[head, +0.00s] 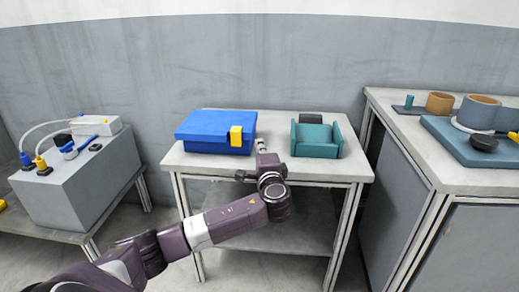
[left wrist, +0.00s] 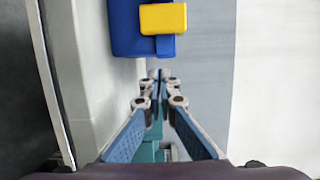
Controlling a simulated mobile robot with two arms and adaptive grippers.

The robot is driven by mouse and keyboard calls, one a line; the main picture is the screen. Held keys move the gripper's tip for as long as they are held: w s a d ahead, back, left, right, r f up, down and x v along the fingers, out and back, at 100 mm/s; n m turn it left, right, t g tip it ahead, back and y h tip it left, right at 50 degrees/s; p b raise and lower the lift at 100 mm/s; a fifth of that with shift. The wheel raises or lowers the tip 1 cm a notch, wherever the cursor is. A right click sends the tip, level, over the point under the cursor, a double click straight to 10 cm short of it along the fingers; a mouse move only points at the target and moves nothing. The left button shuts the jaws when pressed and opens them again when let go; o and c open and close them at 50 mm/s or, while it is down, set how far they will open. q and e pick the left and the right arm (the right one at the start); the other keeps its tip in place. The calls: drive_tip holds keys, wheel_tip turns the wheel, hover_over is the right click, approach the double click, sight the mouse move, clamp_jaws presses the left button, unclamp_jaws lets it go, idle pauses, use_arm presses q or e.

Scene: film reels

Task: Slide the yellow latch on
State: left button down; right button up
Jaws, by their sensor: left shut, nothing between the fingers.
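A yellow latch (head: 236,136) sits on the front right corner of a closed blue box (head: 205,128) on the middle table. In the left wrist view the latch (left wrist: 163,18) shows at the top, against the blue box (left wrist: 126,35). My left gripper (head: 261,146) is just right of the box, apart from the latch. In the left wrist view its two fingers (left wrist: 158,76) meet at the tips, below the latch in the picture, with nothing between them. My right gripper is in neither view.
A teal open-topped holder (head: 317,146) stands right of my left gripper on the same table (head: 210,166), with a dark piece (head: 310,118) behind it. A grey unit with cables (head: 85,180) is at left. A counter (head: 425,150) with reels and a blue plate (head: 470,145) is at right.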

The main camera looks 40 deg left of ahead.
use_arm(q)
drive_tip(key=p+v, duration=0.1)
drive_tip(key=v, duration=0.8)
drive_tip(key=shift+s, duration=0.3)
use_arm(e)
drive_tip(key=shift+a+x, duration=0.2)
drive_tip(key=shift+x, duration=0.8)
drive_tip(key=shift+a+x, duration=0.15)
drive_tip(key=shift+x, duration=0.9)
